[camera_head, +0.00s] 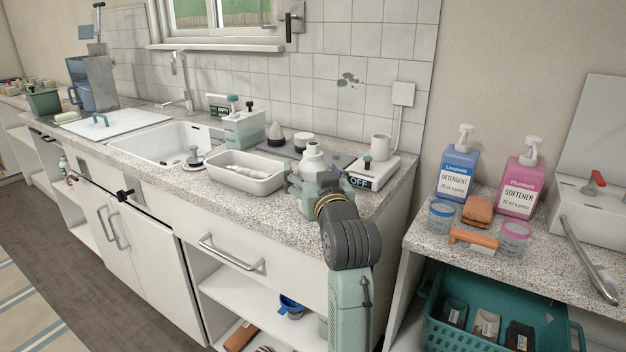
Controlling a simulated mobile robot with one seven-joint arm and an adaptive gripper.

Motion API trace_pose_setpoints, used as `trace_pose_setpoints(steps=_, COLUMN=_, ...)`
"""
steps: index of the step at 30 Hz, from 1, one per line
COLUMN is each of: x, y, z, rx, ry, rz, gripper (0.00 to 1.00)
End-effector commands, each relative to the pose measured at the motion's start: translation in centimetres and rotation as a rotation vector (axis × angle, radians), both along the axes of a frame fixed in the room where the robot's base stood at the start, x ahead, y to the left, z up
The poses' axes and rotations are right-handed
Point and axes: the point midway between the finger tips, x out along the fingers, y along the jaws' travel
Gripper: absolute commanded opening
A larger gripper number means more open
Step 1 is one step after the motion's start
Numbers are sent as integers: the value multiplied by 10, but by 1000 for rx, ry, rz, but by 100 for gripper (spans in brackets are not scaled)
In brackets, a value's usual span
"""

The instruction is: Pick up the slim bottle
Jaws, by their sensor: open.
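A white bottle with a narrow neck (312,160) stands upright on the speckled counter, right of the white tray. It is the likeliest slim bottle in view. My gripper (316,183) is at the bottle, seen from behind, and is open. The gripper and wrist hide the lower part of the bottle. I cannot tell whether the bottle is between the fingers or just beyond them.
A white tray (246,186) is close on the left. A white device marked OFF (375,175) with a mug (381,147) is on the right. Detergent (456,175) and softener (520,190) bottles stand on the right-hand counter. A teal basket (436,335) is below.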

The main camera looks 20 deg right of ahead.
Motion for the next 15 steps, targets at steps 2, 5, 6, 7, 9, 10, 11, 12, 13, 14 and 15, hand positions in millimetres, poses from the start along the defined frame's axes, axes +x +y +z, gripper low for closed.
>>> trace_pose_setpoints(steps=2, x=6, y=-1, z=0, rx=0, ry=0, rz=0, gripper=76)
trace_pose_setpoints(steps=5, x=7, y=-1, z=0, rx=0, ry=-1, rz=0, gripper=76)
trace_pose_setpoints(steps=6, x=7, y=-1, z=0, rx=0, ry=-1, rz=-1, gripper=76)
trace_pose_setpoints(steps=7, x=7, y=-1, z=0, rx=0, ry=-1, rz=-1, gripper=76)
trace_pose_setpoints(steps=9, x=7, y=-1, z=0, rx=0, ry=-1, rz=-1, gripper=75)
trace_pose_setpoints(steps=10, x=7, y=-1, z=0, rx=0, ry=-1, rz=-1, gripper=73)
trace_pose_setpoints(steps=11, x=7, y=-1, z=0, rx=0, ry=-1, rz=-1, gripper=71)
trace_pose_setpoints(steps=12, x=6, y=-1, z=0, rx=0, ry=-1, rz=-1, gripper=68)
trace_pose_setpoints(steps=13, x=6, y=-1, z=0, rx=0, ry=-1, rz=-1, gripper=66)
trace_pose_setpoints(steps=14, x=6, y=-1, z=0, rx=0, ry=-1, rz=-1, gripper=64)
trace_pose_setpoints(steps=15, x=6, y=-1, z=0, rx=0, ry=-1, rz=-1, gripper=62)
